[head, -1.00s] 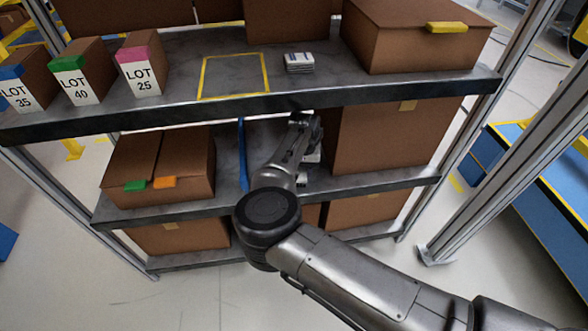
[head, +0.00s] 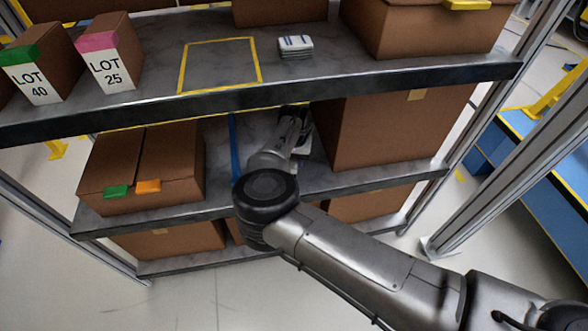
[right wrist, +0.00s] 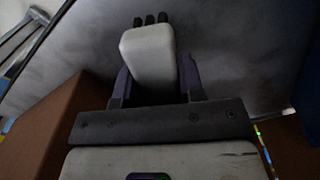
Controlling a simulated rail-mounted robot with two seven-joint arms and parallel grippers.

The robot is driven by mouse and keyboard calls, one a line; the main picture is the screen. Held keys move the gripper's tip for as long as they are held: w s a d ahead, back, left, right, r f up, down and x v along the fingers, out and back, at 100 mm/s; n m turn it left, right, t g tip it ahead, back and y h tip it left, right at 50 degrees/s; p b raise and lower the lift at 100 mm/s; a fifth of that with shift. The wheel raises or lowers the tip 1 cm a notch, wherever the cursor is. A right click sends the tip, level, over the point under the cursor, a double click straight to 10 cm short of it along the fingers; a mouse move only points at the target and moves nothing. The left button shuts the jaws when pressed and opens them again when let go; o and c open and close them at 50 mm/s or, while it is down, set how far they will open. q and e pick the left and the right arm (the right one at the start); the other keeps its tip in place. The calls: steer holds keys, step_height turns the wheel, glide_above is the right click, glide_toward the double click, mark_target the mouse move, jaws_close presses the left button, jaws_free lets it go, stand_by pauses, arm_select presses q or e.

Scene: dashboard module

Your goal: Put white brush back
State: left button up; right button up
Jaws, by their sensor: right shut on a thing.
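The white brush (right wrist: 148,58) shows in the right wrist view as a pale block with several dark stubs at its far end. My right gripper (right wrist: 156,72) is shut on it, with one dark finger on each side. In the head view my right arm reaches into the middle shelf (head: 325,183), between the closed carton on the left and the large box on the right. There the fingers and brush are mostly hidden by the arm and the upper shelf. My left gripper is not in view.
A yellow-outlined empty square (head: 220,65) and a small white-and-blue stack (head: 296,46) are on the upper shelf. A blue upright strip (head: 234,150) stands left of my arm. The carton (head: 150,165) and the large box (head: 385,135) flank the gap.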

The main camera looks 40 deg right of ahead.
step_height(320, 180, down, 4)
steer(key=shift+d+r+b, duration=0.1)
steer(key=shift+r+b, duration=0.15)
steer(key=shift+b, duration=0.75)
steer(key=shift+r, duration=0.1)
steer(key=o, duration=0.4)
steer(key=shift+f, duration=0.2)
steer(key=o, duration=0.4)
